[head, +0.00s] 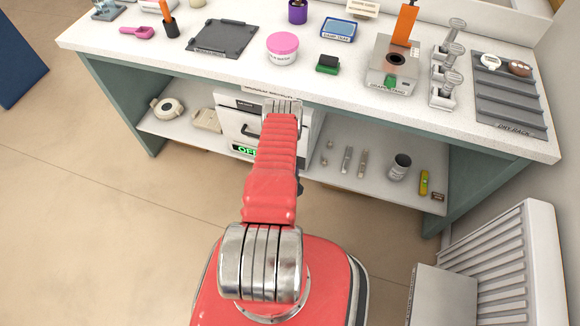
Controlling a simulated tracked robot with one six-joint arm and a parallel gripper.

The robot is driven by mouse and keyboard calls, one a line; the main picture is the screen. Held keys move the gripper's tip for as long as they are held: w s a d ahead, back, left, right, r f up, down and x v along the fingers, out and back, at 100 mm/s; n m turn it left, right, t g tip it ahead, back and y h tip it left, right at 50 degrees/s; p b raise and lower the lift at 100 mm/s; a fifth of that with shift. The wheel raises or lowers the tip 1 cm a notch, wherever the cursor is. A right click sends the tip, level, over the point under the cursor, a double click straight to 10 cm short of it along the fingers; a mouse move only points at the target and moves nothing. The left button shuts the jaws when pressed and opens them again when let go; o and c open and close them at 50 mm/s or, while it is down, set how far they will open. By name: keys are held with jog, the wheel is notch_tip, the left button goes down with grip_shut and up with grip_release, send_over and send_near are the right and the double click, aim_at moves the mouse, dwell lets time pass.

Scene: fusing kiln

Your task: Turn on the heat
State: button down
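The fusing kiln (229,122) is the white-fronted unit under the middle of the bench. It has a dark handle (250,132) and a small dark panel (245,104) near its top. A green lit display (243,150) low on its front shows letters that look like "OF"; my arm hides the rest. My red arm reaches up in front of the kiln and covers its right part. I cannot see a heat switch or knob clearly. My gripper's fingers are not visible, hidden behind or beyond my arm.
The bench top (330,85) holds a dark board (222,38), a pink-lidded jar (282,48), a blue pad (339,29), a grey machine (392,68) and a drying rack (507,95). Small tools lie on the right shelf (330,178). A radiator (515,265) stands right. The left floor is clear.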

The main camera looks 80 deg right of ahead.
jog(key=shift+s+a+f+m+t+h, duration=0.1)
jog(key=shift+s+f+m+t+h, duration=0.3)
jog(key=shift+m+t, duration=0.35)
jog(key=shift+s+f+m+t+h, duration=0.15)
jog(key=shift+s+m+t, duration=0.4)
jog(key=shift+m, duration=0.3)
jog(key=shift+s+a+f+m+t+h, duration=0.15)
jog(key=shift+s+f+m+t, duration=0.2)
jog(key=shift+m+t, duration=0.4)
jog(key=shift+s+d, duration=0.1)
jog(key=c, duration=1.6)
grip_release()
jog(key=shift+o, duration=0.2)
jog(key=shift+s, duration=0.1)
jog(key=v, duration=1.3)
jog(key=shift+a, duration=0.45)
